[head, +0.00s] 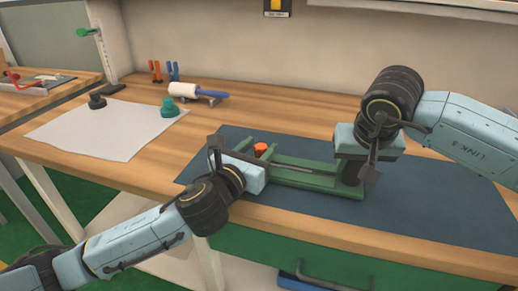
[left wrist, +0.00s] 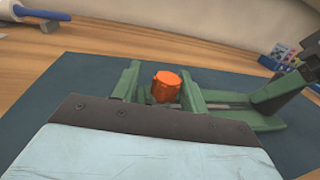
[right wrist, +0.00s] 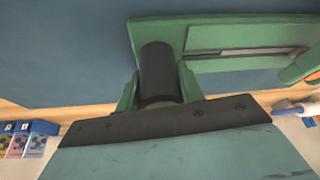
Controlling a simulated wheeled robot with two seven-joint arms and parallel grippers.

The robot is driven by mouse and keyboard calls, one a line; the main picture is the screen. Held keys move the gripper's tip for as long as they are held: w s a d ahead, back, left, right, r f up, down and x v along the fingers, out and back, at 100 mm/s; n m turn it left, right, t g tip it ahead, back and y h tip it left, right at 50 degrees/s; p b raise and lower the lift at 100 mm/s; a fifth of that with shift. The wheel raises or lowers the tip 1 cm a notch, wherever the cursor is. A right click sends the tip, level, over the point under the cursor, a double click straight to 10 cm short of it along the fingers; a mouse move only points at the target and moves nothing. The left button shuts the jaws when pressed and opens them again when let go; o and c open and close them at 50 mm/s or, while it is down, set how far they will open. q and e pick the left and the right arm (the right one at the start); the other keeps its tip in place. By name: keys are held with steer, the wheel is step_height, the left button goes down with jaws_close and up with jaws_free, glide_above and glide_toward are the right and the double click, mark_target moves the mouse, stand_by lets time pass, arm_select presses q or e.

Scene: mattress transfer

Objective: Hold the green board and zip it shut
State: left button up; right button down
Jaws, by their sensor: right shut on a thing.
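A green board (head: 302,181) with a long dark slot lies on the blue mat; its slotted end also shows in the right wrist view (right wrist: 225,35). An orange knob (head: 261,150) stands at its left end. My left gripper (head: 250,150) is open there, with the orange knob (left wrist: 166,87) between its green fingers in the left wrist view. A black upright post (head: 350,172) stands at the board's right end. My right gripper (head: 350,160) comes from above and is shut on this post (right wrist: 160,70). My right gripper partly hides the post's top in the head view.
The dark blue mat (head: 430,205) covers the right part of the wooden bench (head: 240,112). A white roller (head: 184,89) and small clamps stand at the back.

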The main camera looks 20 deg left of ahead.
steer(key=shift+r, duration=0.1)
arm_select(q)
steer(key=s, duration=0.4)
steer(key=s+a, duration=0.1)
steer(key=s, duration=0.3)
steer(key=s+a, duration=0.1)
steer(key=s, duration=0.2)
steer(key=shift+s+a, duration=0.1)
steer(key=shift+s, duration=0.3)
arm_select(e)
steer(key=shift+a, duration=0.1)
steer(key=c, duration=0.8)
jaws_free()
